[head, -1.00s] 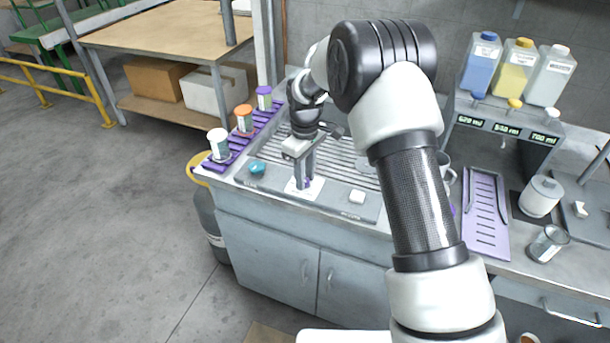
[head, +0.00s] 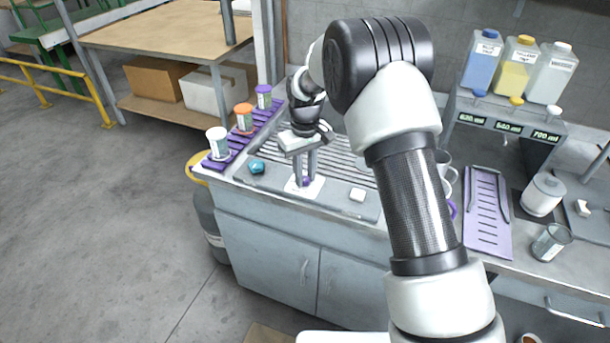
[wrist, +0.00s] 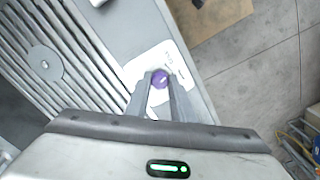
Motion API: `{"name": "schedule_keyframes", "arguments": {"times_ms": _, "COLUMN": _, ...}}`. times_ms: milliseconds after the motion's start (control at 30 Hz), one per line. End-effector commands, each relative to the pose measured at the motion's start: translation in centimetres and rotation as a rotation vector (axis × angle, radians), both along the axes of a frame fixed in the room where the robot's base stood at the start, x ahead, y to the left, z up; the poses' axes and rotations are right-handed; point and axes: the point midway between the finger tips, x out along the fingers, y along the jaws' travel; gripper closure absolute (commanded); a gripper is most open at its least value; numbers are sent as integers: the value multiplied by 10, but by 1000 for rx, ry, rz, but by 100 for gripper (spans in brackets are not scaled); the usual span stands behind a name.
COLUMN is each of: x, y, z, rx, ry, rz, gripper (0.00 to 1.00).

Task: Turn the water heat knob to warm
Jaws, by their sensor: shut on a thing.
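A small purple knob (head: 305,182) stands on a white marked plate (head: 291,188) at the front of the grey sink counter. In the wrist view the purple knob (wrist: 160,79) has a pale pointer mark, and the white plate (wrist: 140,68) carries small print I cannot read. My gripper (head: 306,176) points down from above, its two fingers on either side of the knob. In the wrist view my gripper (wrist: 160,87) is shut on the knob. The fingers hide part of the plate.
A slatted drain (head: 340,152) lies behind. A purple rack (head: 230,152) with lidded jars is at the left. The floor in front is clear.

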Motion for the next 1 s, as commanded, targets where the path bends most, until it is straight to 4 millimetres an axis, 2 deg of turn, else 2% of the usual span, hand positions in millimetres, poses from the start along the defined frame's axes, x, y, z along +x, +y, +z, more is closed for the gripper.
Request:
{"name": "schedule_keyframes", "arguments": {"times_ms": 500, "x": 1, "y": 1, "z": 1, "rx": 0, "ry": -2, "rz": -439, "gripper": 100}}
{"name": "schedule_keyframes", "arguments": {"times_ms": 700, "x": 1, "y": 0, "z": 1, "rx": 1, "ry": -2, "rz": -542, "gripper": 100}}
{"name": "schedule_keyframes", "arguments": {"times_ms": 1000, "x": 1, "y": 0, "z": 1, "rx": 1, "ry": -3, "rz": -609, "gripper": 100}}
